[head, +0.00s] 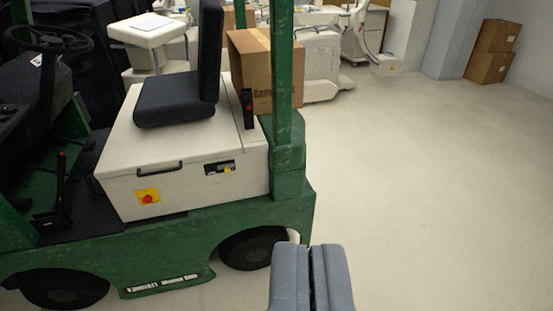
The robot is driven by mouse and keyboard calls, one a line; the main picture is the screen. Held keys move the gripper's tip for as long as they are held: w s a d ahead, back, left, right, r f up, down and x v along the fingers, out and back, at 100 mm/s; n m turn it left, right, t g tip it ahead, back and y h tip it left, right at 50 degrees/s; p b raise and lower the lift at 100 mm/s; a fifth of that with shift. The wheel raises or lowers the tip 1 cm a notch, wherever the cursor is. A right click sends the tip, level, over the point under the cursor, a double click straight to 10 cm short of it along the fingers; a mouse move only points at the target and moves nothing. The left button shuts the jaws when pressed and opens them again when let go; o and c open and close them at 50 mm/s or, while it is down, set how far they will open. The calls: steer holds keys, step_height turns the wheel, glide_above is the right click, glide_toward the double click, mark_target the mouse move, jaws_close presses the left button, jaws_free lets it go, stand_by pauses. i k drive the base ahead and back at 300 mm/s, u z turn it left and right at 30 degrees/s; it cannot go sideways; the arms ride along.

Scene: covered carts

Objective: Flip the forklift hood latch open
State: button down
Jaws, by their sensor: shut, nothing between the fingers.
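The forklift hood (188,178) is a cream box under the black seat (170,97), and it looks closed. On its near side, toward the right, is a small black latch plate with a yellow piece (227,170). A black handle (159,168) and a red knob on a yellow square (147,197) are on the same side, left of the latch. My gripper (312,248) is at the bottom of the picture, right of and below the latch, apart from the forklift. Its two grey fingers are together with nothing between them.
The green forklift frame (180,247) and its upright post (284,90) stand between the hood and the open floor. A cardboard box (265,72) sits behind the seat. The pale floor (430,190) on the right is clear.

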mark_target(226, 167)
steer(key=z, duration=0.25)
steer(key=i, duration=1.4)
steer(key=u, duration=0.35)
